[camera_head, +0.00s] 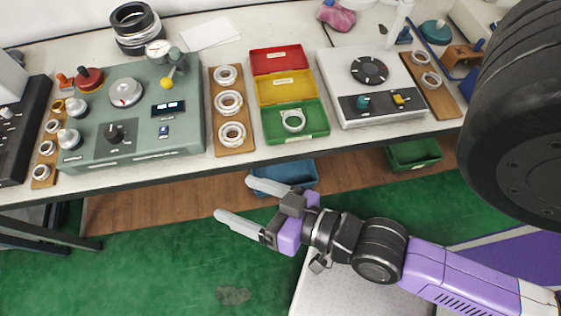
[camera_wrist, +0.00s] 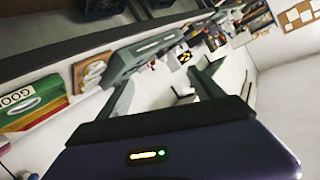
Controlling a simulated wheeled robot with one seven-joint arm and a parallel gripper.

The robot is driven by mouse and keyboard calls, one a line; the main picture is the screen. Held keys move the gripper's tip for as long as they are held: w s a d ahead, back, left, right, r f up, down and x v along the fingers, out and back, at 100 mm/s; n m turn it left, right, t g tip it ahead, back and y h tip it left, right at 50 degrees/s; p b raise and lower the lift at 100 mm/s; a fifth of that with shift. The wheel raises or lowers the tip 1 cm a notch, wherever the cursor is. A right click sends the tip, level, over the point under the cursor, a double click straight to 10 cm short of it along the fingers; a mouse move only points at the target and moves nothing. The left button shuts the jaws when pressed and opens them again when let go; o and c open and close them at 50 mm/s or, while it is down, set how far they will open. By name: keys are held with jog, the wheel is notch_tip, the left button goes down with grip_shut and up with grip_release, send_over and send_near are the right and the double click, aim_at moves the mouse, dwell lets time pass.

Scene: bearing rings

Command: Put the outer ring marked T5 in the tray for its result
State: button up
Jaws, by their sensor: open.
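No T5 mark is legible, so I cannot tell which ring bears it. Three pale rings lie in a column on a wooden board: a far ring (camera_head: 225,75), a middle ring (camera_head: 229,102) and a near ring (camera_head: 232,134). Right of it stand the red tray (camera_head: 291,68), the yellow tray (camera_head: 310,86) and the green tray (camera_head: 322,132). One ring (camera_head: 293,121) lies in the green tray. The green tray's label in the wrist view reads "GOO", partly cut off (camera_wrist: 17,97). My gripper (camera_head: 234,197) is open and empty, in front of the table edge.
A green-grey test machine (camera_head: 140,145) with a dial and yellow-knobbed lever stands left of the board. A white device (camera_head: 352,75) stands right of the trays. More rings lie on boards at far left (camera_head: 41,172) and right (camera_head: 430,79). Blue (camera_head: 290,171) and green (camera_head: 413,155) bins sit below the table.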

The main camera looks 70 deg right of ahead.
jog(key=s+d+r+n+y, duration=0.1)
jog(key=s+d+n, duration=0.1)
jog(key=s+n, duration=0.3)
jog(key=v, duration=0.4)
jog(key=shift+d+f, duration=0.3)
jog(key=shift+d, duration=0.05)
dwell(0.6)
